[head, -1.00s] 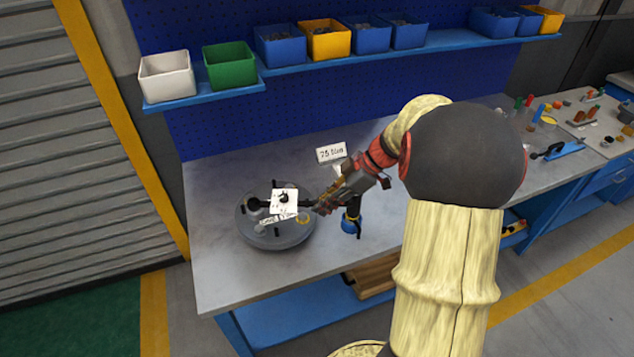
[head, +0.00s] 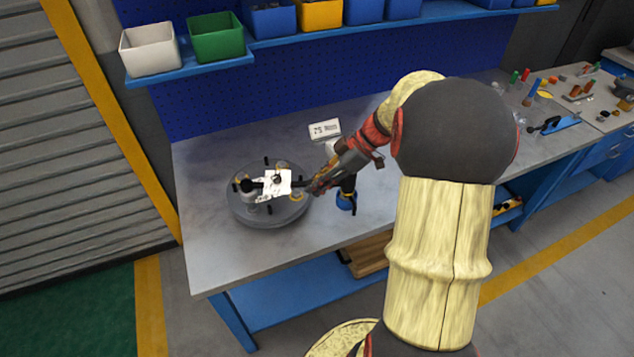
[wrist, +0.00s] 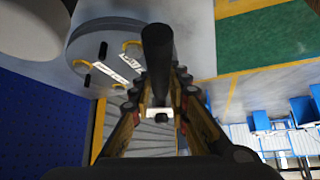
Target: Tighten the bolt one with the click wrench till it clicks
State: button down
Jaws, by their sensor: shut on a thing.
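The round grey flanged shell (head: 285,216) stands on the workbench, with several dark upright bolts around its top. Which bolt is bolt one I cannot tell. My gripper (head: 316,187) is shut on the dark click wrench (head: 298,184), which reaches left over the shell. The wrench's head end (head: 247,186) is over the left part of the shell; whether it sits on a bolt is not clear. In the wrist view the wrench (wrist: 157,60) stands between the fingers of my gripper (wrist: 160,98). A white tag (head: 277,183) covers part of the shell top.
A white sign (head: 324,129) reading 75 Nm stands behind my gripper. A blue-based stand (head: 346,201) is right of the shell. Bins, including a green one (head: 215,37), line the shelf behind. The bench's front left (head: 215,265) is clear.

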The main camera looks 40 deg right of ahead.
notch_tip(320, 180, down, 2)
jog(key=shift+f+b, duration=0.25)
jog(key=shift+b, duration=0.75)
jog(key=shift+r, duration=0.1)
jog(key=shift+b, duration=1.05)
dwell(0.7)
jog(key=shift+f+b, duration=1.15)
jog(key=shift+f, duration=0.2)
dwell(0.3)
jog(key=s+a+m+t+h, duration=0.1)
jog(key=s+a+m+h, duration=0.1)
jog(key=a, duration=0.4)
jog(key=s+a+m+t+h+b, duration=0.1)
jog(key=s+a+m+t+h, duration=0.1)
jog(key=s+a+m, duration=0.3)
jog(key=shift+s+a+m+h, duration=0.2)
jog(key=shift+a+m+h, duration=0.5)
jog(key=shift+a+m, duration=0.4)
dwell(1.6)
